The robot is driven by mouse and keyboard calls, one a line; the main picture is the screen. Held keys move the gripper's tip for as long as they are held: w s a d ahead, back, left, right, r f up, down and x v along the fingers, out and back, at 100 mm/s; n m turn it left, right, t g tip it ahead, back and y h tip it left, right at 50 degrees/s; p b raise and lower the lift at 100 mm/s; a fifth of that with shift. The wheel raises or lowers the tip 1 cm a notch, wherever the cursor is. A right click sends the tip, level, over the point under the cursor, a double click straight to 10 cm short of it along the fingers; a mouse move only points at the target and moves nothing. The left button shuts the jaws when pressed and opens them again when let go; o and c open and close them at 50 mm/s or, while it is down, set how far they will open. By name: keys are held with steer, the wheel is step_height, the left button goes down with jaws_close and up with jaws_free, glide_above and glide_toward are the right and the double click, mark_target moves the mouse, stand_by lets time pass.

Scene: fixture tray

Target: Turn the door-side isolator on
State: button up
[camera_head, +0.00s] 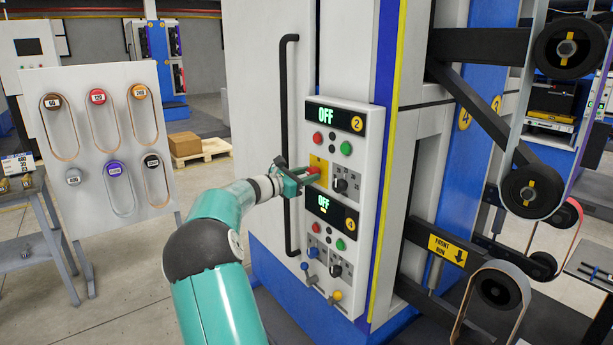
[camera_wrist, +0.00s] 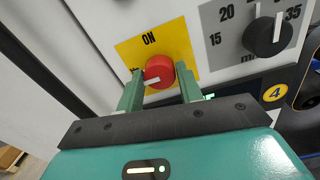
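The door-side isolator is a red rotary knob (camera_wrist: 158,72) on a yellow plate (camera_wrist: 128,50) marked ON at the top. The knob's white mark points left, toward a label partly hidden by a finger. My gripper (camera_wrist: 160,78) has one finger on each side of the knob, with no clear gap showing in the wrist view. In the head view my gripper (camera_head: 303,176) reaches the yellow plate (camera_head: 318,165) from the left and hides part of the knob. The upper display (camera_head: 335,118) and lower display (camera_head: 331,212) both read OFF.
A black dial (camera_wrist: 268,36) with numbers sits right of the yellow plate. Red and green buttons (camera_head: 346,148) and lower knobs (camera_head: 335,270) share the panel. A long black door handle (camera_head: 287,110) stands left of it. Belt rollers (camera_head: 530,190) are at the right.

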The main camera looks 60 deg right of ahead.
steer(key=c, duration=0.5)
steer(key=shift+o, duration=0.2)
steer(key=m, duration=0.4)
steer(key=shift+m, duration=0.4)
steer(key=m, duration=0.3)
steer(key=shift+m, duration=0.3)
steer(key=m, duration=0.4)
steer(key=shift+m, duration=0.3)
steer(key=m, duration=0.5)
